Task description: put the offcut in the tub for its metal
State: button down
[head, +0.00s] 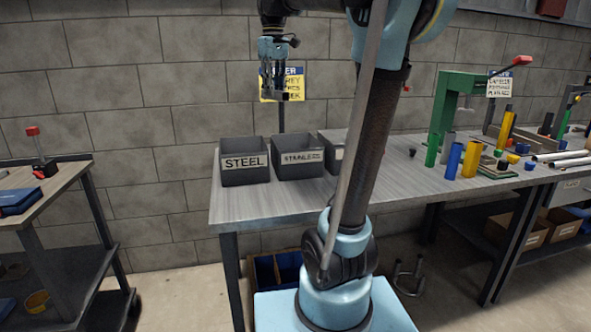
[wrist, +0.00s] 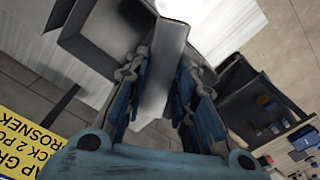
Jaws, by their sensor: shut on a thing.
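My gripper (head: 284,96) is high above the left part of the bench, over the tubs in the picture. In the wrist view it is shut on the offcut (wrist: 160,68), a plain grey length of metal with an angled face. The tub labelled STEEL (head: 244,174) is at the bench's left end. The tub labelled STAINLESS (head: 299,170) is beside it. A third tub (head: 333,140) is mostly hidden behind my arm. A grey tub (wrist: 83,42) shows below the gripper in the wrist view, its label unseen.
A green press (head: 446,110) and several coloured cylinders are on the bench to the right. Bare bench top (head: 255,205) lies in front of the tubs.

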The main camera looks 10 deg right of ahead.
jog(key=w+d+f+m, duration=0.4)
jog(key=w+f+m, duration=0.25)
jog(key=m, duration=0.55)
jog(key=w+d+f+m, duration=0.4)
jog(key=w+f+m, duration=0.25)
jog(key=m, duration=0.55)
jog(key=f, duration=0.6)
jog(key=w+f, duration=0.1)
jog(key=f, duration=0.2)
jog(key=shift+f, duration=0.65)
jog(key=c, duration=1.6)
grip_release()
notch_tip(320, 180, up, 13)
jog(key=shift+r, duration=0.15)
jog(key=shift+s, duration=0.1)
